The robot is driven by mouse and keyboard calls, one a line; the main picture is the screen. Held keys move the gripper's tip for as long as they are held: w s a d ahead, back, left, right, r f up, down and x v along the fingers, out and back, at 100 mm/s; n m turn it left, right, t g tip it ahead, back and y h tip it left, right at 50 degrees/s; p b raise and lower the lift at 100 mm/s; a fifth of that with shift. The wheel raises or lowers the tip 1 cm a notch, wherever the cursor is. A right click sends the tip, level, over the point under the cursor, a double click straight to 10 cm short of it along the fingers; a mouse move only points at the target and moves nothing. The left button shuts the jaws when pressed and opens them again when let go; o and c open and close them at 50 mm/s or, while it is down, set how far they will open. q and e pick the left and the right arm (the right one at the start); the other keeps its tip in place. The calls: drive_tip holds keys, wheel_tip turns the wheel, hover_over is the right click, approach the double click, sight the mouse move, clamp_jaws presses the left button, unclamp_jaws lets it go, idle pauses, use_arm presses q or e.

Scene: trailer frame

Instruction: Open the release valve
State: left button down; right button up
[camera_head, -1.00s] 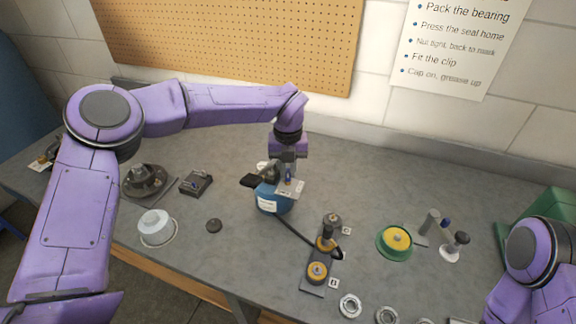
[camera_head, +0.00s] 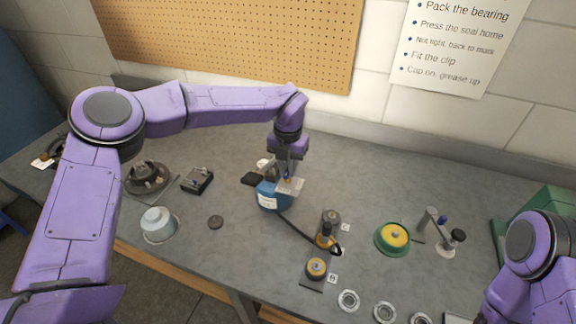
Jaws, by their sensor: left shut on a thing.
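A blue pump unit (camera_head: 268,198) with a white label stands at the middle of the bench. A black hose runs from it toward the front right. My left gripper (camera_head: 287,180) points down at the top of the pump and is shut on a small part there, which I take to be the release valve; the fingers mostly hide it. A black lever or pedal (camera_head: 252,179) sticks out to the left of the pump top. My right arm (camera_head: 540,250) shows at the right edge, but its gripper is out of the picture.
A green dish with a yellow centre (camera_head: 393,238), several bearing rings (camera_head: 348,300), a white cup (camera_head: 158,224) and a dark hub (camera_head: 147,178) are around. Bench behind the pump is clear.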

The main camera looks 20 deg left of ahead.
use_arm(q)
drive_tip(key=c, duration=1.1)
unclamp_jaws()
wheel_tip(320, 180, up, 11)
drive_tip(key=b, duration=0.2)
drive_tip(key=shift+f+b, duration=0.2)
drive_tip(key=shift+b, duration=0.1)
drive_tip(key=shift+r, duration=0.1)
